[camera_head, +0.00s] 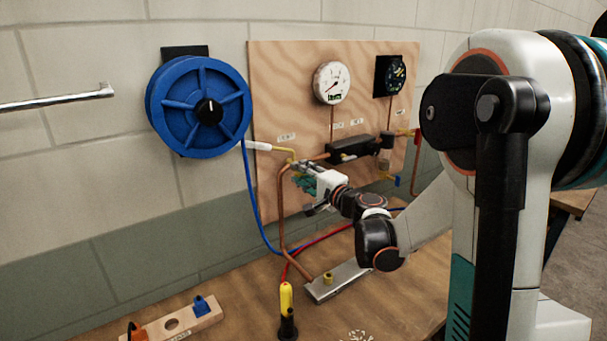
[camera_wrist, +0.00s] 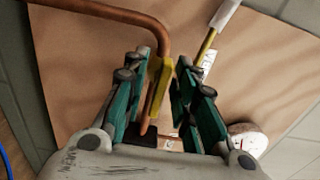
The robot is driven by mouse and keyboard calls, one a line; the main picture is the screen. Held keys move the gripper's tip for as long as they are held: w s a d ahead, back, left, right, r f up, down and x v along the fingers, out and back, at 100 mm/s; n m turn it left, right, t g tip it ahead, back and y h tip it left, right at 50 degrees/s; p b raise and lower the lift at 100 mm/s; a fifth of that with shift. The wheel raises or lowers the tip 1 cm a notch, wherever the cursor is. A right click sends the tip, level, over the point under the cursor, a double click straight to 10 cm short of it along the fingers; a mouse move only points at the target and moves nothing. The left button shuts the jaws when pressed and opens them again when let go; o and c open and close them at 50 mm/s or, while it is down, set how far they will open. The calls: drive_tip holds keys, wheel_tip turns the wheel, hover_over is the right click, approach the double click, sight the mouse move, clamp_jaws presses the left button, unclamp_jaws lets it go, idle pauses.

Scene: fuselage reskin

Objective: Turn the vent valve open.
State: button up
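A lever with a white sleeve (camera_head: 258,146) and a yellow stem sticks out left from the copper pipework on the plywood board. In the wrist view, the white sleeve (camera_wrist: 225,12) is at the top right. A flat yellow piece (camera_wrist: 160,85) stands between my fingers in front of the copper pipe. I cannot tell whether it joins the lever. My gripper (camera_head: 299,166) is at the pipe bend, just below the lever's inner end. In the wrist view, my gripper (camera_wrist: 164,60) has its green fingers apart on either side of the yellow piece; no firm contact shows. The labels are unreadable.
A white gauge (camera_head: 332,83) and a dark gauge (camera_head: 391,75) sit high on the board (camera_head: 285,75). A blue hose reel (camera_head: 190,115) hangs left. A blue valve handle (camera_head: 397,181) is right. A yellow-black tool (camera_head: 287,305) and metal block (camera_head: 338,280) occupy the bench.

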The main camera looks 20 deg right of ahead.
drive_tip(key=s+d, duration=0.2)
drive_tip(key=s, duration=0.9)
drive_tip(key=shift+s+d, duration=0.2)
drive_tip(key=shift+s, duration=0.2)
